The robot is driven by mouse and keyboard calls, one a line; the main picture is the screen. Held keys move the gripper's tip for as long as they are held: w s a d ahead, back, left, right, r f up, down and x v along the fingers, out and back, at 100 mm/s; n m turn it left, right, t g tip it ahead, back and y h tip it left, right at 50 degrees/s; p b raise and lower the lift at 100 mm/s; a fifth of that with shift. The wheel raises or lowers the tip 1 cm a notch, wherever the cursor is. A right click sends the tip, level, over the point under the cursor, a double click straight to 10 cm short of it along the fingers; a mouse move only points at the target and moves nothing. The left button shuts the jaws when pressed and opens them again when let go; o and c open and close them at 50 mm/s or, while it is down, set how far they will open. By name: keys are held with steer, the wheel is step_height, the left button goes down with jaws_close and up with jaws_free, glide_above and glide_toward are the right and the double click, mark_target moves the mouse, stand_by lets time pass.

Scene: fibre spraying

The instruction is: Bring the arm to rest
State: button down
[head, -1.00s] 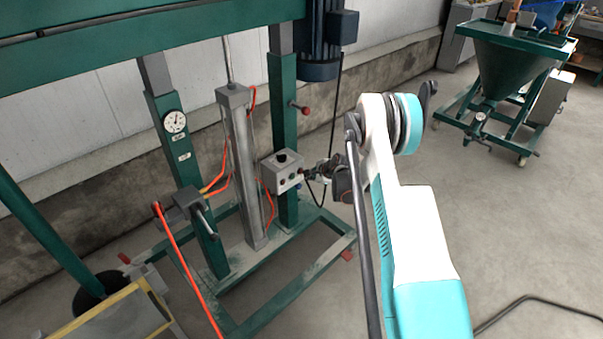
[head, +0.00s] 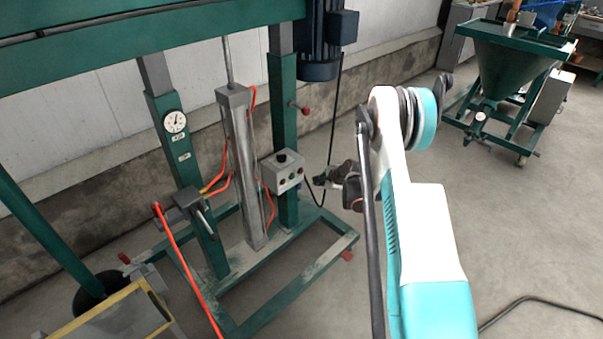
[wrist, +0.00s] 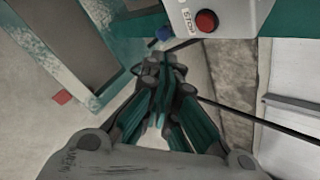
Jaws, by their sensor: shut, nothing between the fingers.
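My gripper (head: 322,180) is at the end of my white and turquoise arm in the head view, a little right of the grey control box (head: 282,171) on the green machine frame. A gap of bare floor and a hanging black cable shows between them. In the wrist view my gripper (wrist: 165,65) is shut and empty, with its fingertips together. My gripper looks clear of the box.
The green machine frame (head: 284,125) with a grey cylinder (head: 240,165) and orange hoses fills the left side. A green hopper on a wheeled stand (head: 512,75) is at the back right. A black cable (head: 530,300) lies on the floor at right. The floor between is clear.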

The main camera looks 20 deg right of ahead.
stand_by(0.3)
steer(key=s+a+r+n, duration=0.1)
steer(key=a+r+n, duration=0.25)
steer(key=r, duration=0.55)
steer(key=s+a+r+n, duration=0.2)
steer(key=a+r, duration=0.2)
steer(key=r, duration=0.5)
steer(key=s+a+r+n+g, duration=0.1)
steer(key=s+a+r+n, duration=0.3)
steer(key=r, duration=0.3)
steer(key=s+a+r+n, duration=0.1)
steer(key=s+a+r, duration=0.4)
steer(key=r, duration=0.1)
steer(key=s+a+r+n, duration=0.3)
steer(key=s+r, duration=0.1)
steer(key=s, duration=0.3)
steer(key=s+a+r+n, duration=0.3)
steer(key=s, duration=0.5)
steer(key=s+a+f+n, duration=0.1)
steer(key=s+n, duration=0.1)
steer(key=s, duration=0.5)
steer(key=s+a+f+n+h, duration=0.1)
steer(key=s+n, duration=0.2)
steer(key=s, duration=0.5)
steer(key=shift+f+g, duration=0.3)
steer(key=shift+g, duration=0.1)
steer(key=shift+a+n, duration=0.1)
steer(key=shift+n, duration=0.15)
